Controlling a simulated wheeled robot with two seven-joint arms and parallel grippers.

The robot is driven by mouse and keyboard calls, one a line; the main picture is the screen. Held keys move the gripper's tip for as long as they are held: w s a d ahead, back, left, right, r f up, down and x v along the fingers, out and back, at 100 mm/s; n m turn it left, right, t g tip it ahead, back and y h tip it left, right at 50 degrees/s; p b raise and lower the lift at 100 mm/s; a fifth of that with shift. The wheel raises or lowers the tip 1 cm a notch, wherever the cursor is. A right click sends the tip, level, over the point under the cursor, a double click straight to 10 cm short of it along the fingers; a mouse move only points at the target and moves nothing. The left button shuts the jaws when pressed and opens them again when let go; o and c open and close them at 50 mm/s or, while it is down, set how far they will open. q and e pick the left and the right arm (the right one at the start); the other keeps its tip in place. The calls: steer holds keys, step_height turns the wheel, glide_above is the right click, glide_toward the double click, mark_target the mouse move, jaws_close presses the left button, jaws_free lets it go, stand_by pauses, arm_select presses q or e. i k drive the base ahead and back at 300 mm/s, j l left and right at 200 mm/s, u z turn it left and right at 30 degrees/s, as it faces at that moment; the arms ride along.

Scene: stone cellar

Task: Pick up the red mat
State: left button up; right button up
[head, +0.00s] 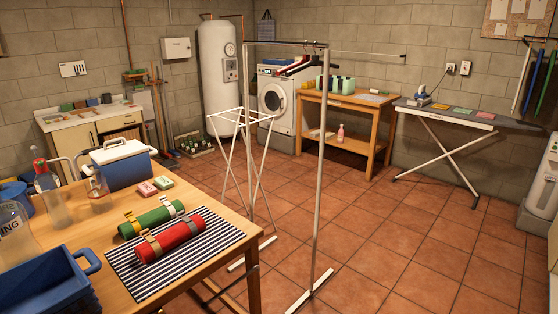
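Neither of my grippers shows in the head view.
A blue basket (45,287), bottles and a blue-and-white cooler (121,165) crowd the table's left side. A metal clothes rail (319,170) and a white folding rack (243,150) stand beyond the table. Tiled floor (420,240) at the right is clear.

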mark_target(145, 252)
steer(key=i+l+u, duration=0.1)
steer(key=u, duration=0.35)
steer(key=i+l+u, duration=0.1)
steer(key=u, duration=0.3)
steer(key=i+l+u, duration=0.15)
steer(key=u, duration=0.3)
steer(key=i+l+u, duration=0.1)
steer(key=l, duration=0.25)
steer(key=i+l+u, duration=0.1)
steer(key=l, duration=0.2)
steer(key=i+l, duration=0.15)
steer(key=l, duration=0.2)
steer(key=i+l+u, duration=0.15)
steer(key=l, duration=0.2)
steer(key=k, duration=0.05)
